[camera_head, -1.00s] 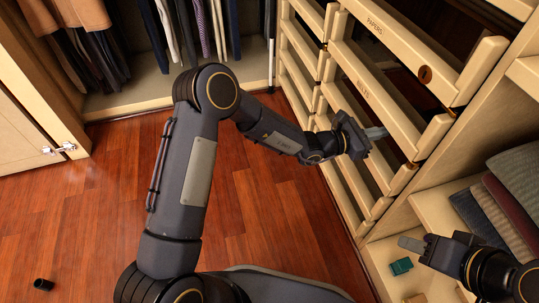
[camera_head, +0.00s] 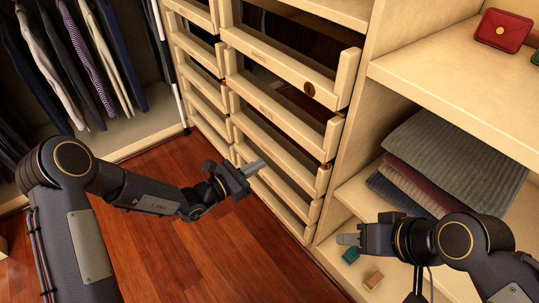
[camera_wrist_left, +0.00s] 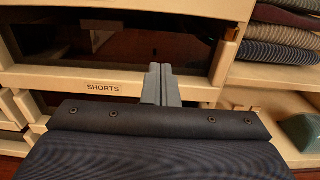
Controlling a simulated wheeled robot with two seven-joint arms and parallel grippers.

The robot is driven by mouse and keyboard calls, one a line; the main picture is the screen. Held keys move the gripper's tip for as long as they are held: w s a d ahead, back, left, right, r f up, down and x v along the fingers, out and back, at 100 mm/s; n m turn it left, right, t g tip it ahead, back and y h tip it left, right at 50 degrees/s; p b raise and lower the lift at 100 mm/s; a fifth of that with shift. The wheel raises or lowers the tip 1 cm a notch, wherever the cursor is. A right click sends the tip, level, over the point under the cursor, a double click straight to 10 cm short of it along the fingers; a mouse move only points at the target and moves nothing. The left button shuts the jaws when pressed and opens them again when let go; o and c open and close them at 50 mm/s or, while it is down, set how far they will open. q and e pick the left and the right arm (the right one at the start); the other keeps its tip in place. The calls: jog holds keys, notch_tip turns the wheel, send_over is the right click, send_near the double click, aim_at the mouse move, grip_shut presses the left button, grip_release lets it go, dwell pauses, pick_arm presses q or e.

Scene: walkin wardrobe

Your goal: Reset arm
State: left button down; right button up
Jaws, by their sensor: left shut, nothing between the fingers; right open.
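My left gripper (camera_head: 254,167) is shut and empty in the head view, in front of the stack of drawers (camera_head: 268,122). In the left wrist view its fingers (camera_wrist_left: 161,84) are together in front of a drawer front labelled SHORTS (camera_wrist_left: 103,87). I cannot tell whether they touch it. My right gripper (camera_head: 348,239) is open at the lower right of the head view, by the low shelf, with nothing seen between its fingers.
Folded textiles (camera_head: 450,160) lie on the shelf beside the drawers. A green item (camera_head: 351,255) and a tan item (camera_head: 373,281) are near my right gripper. A red case (camera_head: 502,30) sits on the upper shelf. Clothes hang at left. The wooden floor (camera_head: 185,262) is clear.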

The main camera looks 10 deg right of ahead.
pick_arm(q)
jog(key=s+a+r+m+g+y, duration=0.1)
jog(key=s+a+r+m+g, duration=0.25)
jog(key=s+r+m, duration=0.35)
jog(key=s+a+r+m+g, duration=0.3)
jog(key=s+a+r+m, duration=0.1)
jog(key=s+r+m, duration=0.25)
jog(key=s+a+f+m+t+y, duration=0.25)
jog(key=s+a+m+y, duration=0.7)
jog(key=s+a, duration=0.7)
notch_tip(320, 180, up, 32)
jog(key=y+p, duration=0.1)
jog(key=p, duration=3)
jog(key=shift+a+f+n+t+p, duration=0.15)
jog(key=shift+a+n+t+p, duration=0.15)
jog(key=shift+a+p, duration=0.05)
